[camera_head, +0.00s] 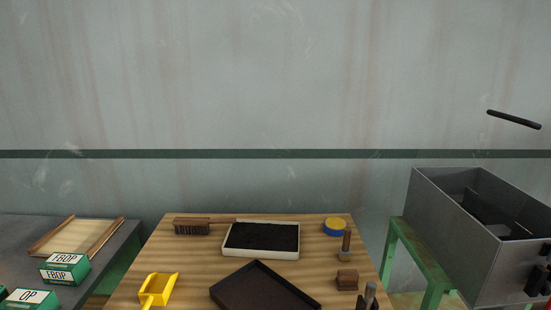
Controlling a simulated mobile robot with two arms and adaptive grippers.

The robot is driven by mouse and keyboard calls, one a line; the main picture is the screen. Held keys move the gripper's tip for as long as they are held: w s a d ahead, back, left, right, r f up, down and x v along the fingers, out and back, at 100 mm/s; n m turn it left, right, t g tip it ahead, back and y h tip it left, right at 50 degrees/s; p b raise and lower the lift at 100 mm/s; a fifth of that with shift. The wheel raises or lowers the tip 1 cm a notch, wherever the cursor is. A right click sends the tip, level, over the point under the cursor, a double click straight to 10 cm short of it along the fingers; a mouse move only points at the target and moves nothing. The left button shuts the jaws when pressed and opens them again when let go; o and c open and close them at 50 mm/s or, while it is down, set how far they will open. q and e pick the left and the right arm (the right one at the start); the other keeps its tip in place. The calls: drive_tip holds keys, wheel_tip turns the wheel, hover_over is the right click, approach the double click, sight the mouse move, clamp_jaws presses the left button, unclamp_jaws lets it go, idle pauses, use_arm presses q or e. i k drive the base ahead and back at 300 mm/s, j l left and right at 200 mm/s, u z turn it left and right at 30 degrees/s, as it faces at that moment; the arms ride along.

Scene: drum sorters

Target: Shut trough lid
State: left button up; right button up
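The trough (446,238) looks like a grey metal box on the right, standing on a green frame. Its top is open, and dark parts show inside it. I see no lid lying over the opening. A dark bar (513,119) shows above and behind the box against the wall; I cannot tell whether it belongs to a lid. Black fittings (537,280) sit at the box's front right side, partly cut off by the picture edge. Neither of my grippers is in view.
A wooden table (200,262) in the middle holds a tray of black material (262,237), a dark empty tray (262,290), a brush (191,226), a yellow scoop (158,289) and a blue-yellow tin (334,227). Green boxes (65,268) and a framed tray stand at left.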

sight(523, 122)
drive_tip(key=z, duration=0.75)
drive_tip(key=i+j, duration=0.05)
drive_tip(key=j, duration=0.05)
